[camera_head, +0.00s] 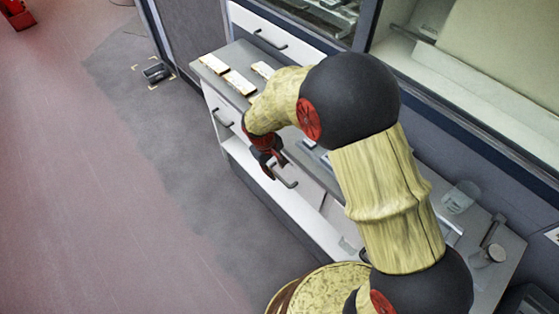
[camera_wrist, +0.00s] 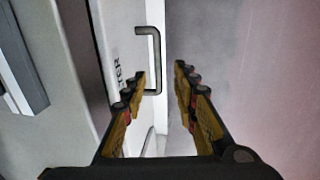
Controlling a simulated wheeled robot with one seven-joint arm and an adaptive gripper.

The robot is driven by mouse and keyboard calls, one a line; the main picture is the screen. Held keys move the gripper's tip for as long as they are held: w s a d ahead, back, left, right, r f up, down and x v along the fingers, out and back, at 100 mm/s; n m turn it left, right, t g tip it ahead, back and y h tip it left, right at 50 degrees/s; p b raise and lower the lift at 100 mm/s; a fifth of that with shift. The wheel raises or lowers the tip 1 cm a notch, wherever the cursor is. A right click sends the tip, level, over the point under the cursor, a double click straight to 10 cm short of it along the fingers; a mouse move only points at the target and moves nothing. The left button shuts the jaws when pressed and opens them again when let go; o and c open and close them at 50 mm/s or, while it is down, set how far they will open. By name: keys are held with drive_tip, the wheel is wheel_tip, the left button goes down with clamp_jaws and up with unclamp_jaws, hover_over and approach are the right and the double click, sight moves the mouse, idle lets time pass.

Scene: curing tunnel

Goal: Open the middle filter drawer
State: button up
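A white drawer front (camera_wrist: 122,28) with lettering ending in "TER" shows in the wrist view. It carries a dark grey U-shaped handle (camera_wrist: 159,50). My gripper (camera_wrist: 160,76) is open, with one finger on each side of the handle's bar in the picture. I cannot tell whether either finger touches it. In the head view, my gripper (camera_head: 268,168) is beside the middle part of the counter's front, close to a handle (camera_head: 287,182). My arm hides part of that front. The drawer looks shut, though its edges are partly hidden.
The grey countertop (camera_head: 215,66) holds several pale blocks (camera_head: 240,83) at its left end and a clear beaker (camera_head: 460,197) at the right. Another drawer handle (camera_head: 223,119) is to the left. The floor (camera_head: 130,190) in front of the counter is clear.

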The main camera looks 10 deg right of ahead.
sight(278, 176)
drive_tip(key=f+b, duration=0.1)
drive_tip(key=f, duration=0.1)
drive_tip(key=w+f, duration=0.1)
drive_tip(key=f, duration=0.2)
drive_tip(key=d+f+b, duration=0.1)
drive_tip(key=f, duration=0.1)
drive_tip(key=shift+w+f+b, duration=0.15)
drive_tip(key=shift+w+b, duration=0.15)
drive_tip(key=shift+c, duration=0.9)
clamp_jaws()
